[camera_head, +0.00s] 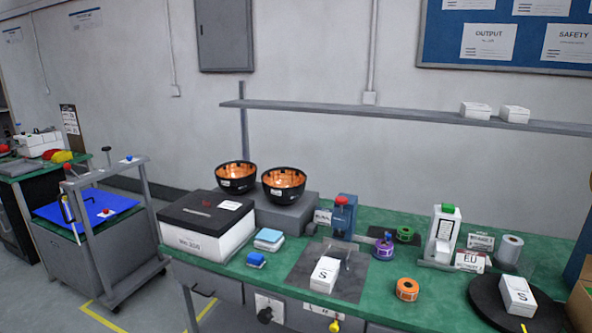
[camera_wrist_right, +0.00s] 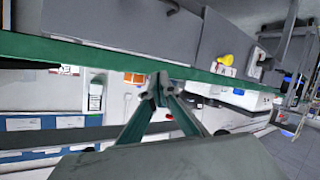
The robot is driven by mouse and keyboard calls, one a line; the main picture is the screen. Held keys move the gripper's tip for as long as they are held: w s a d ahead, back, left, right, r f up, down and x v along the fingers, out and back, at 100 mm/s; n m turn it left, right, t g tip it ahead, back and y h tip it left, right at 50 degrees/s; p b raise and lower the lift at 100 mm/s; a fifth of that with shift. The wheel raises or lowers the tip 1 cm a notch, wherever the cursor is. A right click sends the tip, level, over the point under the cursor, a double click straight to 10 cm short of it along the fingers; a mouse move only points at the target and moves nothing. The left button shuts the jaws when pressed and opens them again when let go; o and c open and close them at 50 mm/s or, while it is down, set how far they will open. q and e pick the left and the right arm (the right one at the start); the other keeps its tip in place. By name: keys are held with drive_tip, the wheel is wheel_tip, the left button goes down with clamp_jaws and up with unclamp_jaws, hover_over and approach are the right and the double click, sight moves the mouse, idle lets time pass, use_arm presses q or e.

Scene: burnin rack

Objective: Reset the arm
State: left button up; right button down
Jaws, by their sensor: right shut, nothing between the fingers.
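My right gripper (camera_wrist_right: 158,90) shows in the right wrist view with its two fingers meeting at the tips. It is shut and empty, and nothing hangs from it. Neither arm shows in the head view, and my left gripper is in no view. In the wrist view a long green bench edge (camera_wrist_right: 90,52) runs behind the fingertips. I cannot tell the distance between the fingertips and that edge.
The green bench (camera_head: 380,301) carries a large white box with a black lid (camera_head: 206,222), two black bowls (camera_head: 284,184), a white S box (camera_head: 324,275), an orange roll (camera_head: 407,289) and a dark round turntable (camera_head: 484,297). A wheeled cart (camera_head: 80,262) stands left.

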drive_tip(key=s+a+f+g, duration=0.1)
drive_tip(key=s+a+f, duration=0.3)
drive_tip(key=s, duration=0.9)
drive_tip(key=s+a+f+m+g+y, duration=0.1)
drive_tip(key=s+a+f, duration=0.4)
drive_tip(key=s, duration=0.9)
wheel_tip(320, 180, down, 2)
drive_tip(key=shift+s+f+g, duration=0.1)
drive_tip(key=shift+s+g, duration=0.05)
drive_tip(key=shift+g, duration=0.65)
